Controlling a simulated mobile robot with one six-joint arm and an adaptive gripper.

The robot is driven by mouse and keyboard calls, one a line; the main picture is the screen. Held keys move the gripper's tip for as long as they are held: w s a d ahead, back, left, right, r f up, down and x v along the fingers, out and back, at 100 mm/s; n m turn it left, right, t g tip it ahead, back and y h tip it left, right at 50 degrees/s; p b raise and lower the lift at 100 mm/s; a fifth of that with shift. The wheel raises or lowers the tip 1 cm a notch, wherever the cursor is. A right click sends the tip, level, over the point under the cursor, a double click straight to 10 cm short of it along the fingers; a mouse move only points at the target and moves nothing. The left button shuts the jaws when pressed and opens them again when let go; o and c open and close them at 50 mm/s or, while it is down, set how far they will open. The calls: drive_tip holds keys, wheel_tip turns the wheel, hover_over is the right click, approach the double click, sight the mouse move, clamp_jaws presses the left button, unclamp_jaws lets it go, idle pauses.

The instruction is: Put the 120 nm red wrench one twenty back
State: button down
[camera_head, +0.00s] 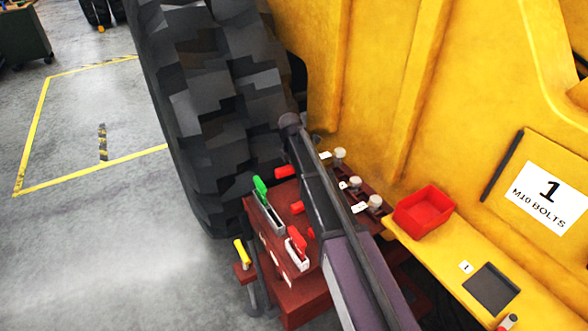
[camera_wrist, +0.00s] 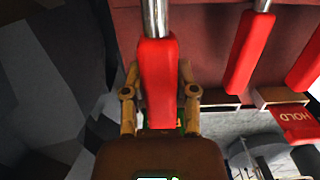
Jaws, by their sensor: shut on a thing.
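My gripper (camera_wrist: 158,78) is shut on a red-handled wrench in the wrist view. Its fingers are on both sides of the red handle (camera_wrist: 158,60), and a bright metal shaft runs up from it out of the picture. No torque marking is readable on it. Two more red handles hang to the right, a nearer one (camera_wrist: 247,52) and one at the edge (camera_wrist: 308,62), each by a wooden block. In the head view my arm covers the gripper. Red handles show beside the arm, at the upper left (camera_head: 285,171) and lower down (camera_head: 297,207); I cannot tell which is held.
A dark red stand (camera_head: 300,288) carries a green-handled tool (camera_head: 260,185) and a red tool in a white holder (camera_head: 297,240). A yellow-handled tool (camera_head: 242,252) is at its left. A large tyre (camera_head: 215,100) rises behind. A red bin (camera_head: 424,212) sits on a yellow ledge.

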drive_tip(key=shift+f+b, duration=3.3)
drive_tip(key=shift+b, duration=0.1)
idle(1.2)
drive_tip(key=shift+c, duration=1.5)
unclamp_jaws()
drive_tip(key=shift+a, duration=0.1)
drive_tip(key=shift+r+p, duration=3.55)
